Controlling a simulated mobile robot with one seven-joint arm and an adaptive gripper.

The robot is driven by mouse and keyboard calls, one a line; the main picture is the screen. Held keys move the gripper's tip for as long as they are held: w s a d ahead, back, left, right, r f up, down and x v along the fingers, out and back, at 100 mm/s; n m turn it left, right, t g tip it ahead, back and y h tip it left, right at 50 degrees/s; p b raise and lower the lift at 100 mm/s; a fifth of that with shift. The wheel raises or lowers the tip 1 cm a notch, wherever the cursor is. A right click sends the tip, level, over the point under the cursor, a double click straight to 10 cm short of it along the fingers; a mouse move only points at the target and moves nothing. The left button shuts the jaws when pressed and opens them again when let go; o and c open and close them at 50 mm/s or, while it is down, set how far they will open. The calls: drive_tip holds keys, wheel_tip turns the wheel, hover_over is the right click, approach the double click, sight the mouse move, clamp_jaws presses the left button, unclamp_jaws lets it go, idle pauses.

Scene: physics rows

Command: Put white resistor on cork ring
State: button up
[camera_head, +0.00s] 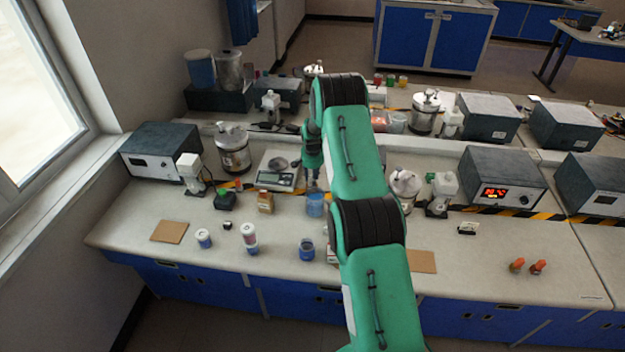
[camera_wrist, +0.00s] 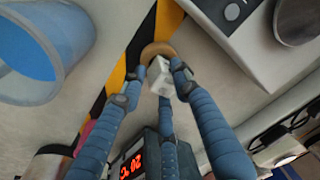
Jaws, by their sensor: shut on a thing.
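In the wrist view the white resistor (camera_wrist: 160,76) is a small white block between the tips of my gripper (camera_wrist: 159,82). The blue fingers are shut on it. The cork ring (camera_wrist: 156,49) is a tan ring just beyond the resistor, near the yellow-black stripe, and the resistor partly covers it. I cannot tell whether the two touch. In the head view my gripper (camera_head: 313,180) points down between the balance and the blue beaker. The resistor and ring are too small or hidden to make out there.
The blue beaker (camera_wrist: 35,45) stands close on the left in the wrist view, and the balance (camera_wrist: 222,22) on the right. In the head view, jars (camera_head: 249,237) and a blue-labelled bottle (camera_head: 306,250) stand nearer the bench front. The right front bench is fairly clear.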

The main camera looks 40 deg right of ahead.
drive_tip(key=shift+f, duration=0.2)
drive_tip(key=o, duration=1.2)
drive_tip(key=shift+c, duration=0.2)
drive_tip(key=shift+r, duration=0.1)
wheel_tip(320, 180, up, 12)
drive_tip(key=s+a, duration=0.1)
drive_tip(key=shift+s, duration=0.25)
idle(0.3)
